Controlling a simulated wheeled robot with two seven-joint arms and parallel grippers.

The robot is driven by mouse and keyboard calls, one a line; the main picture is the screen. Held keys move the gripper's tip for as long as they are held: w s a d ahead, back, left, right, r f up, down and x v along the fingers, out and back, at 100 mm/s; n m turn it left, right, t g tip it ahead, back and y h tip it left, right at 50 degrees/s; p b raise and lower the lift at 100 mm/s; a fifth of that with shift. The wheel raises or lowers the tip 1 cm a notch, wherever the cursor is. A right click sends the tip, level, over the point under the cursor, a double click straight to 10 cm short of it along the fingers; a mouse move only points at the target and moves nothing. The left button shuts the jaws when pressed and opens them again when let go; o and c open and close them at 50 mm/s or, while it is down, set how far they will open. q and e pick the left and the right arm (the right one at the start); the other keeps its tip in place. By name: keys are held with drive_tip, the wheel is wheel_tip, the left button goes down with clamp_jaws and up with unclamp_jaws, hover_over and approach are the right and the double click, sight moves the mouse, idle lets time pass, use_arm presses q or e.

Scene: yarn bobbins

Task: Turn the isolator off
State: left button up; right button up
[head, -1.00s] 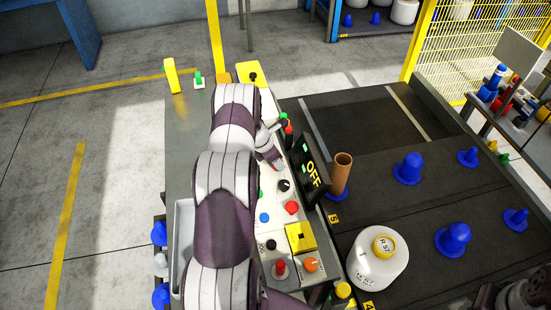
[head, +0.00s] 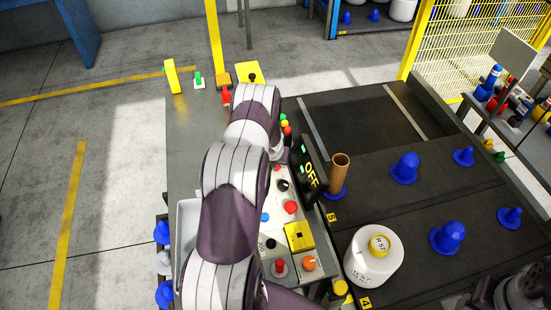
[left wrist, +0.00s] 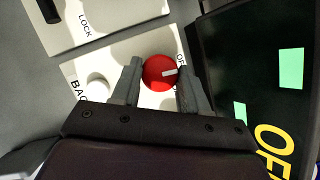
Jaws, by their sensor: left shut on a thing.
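A round red knob (left wrist: 157,74) with a white pointer mark sits on a white panel plate in the left wrist view. Its mark lies across the picture and points right, towards a partly covered label reading "OF". My left gripper (left wrist: 160,68) has one finger on each side of the knob and is shut on it.
A white knob (left wrist: 93,86) beside a "BAC…" label is close to the left finger. A red lever (head: 226,97), a stack light (head: 286,131), a red button (head: 290,208) and a yellow box (head: 299,236) surround my arm. A brown tube (head: 339,171) stands behind the display.

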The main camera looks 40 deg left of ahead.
use_arm(q)
drive_tip(key=shift+n+p, duration=0.3)
drive_tip(key=shift+n, duration=0.3)
drive_tip(key=o, duration=1)
drive_tip(key=v, duration=1.2)
drive_tip(key=shift+d+r, duration=0.25)
drive_tip(key=shift+d, duration=0.05)
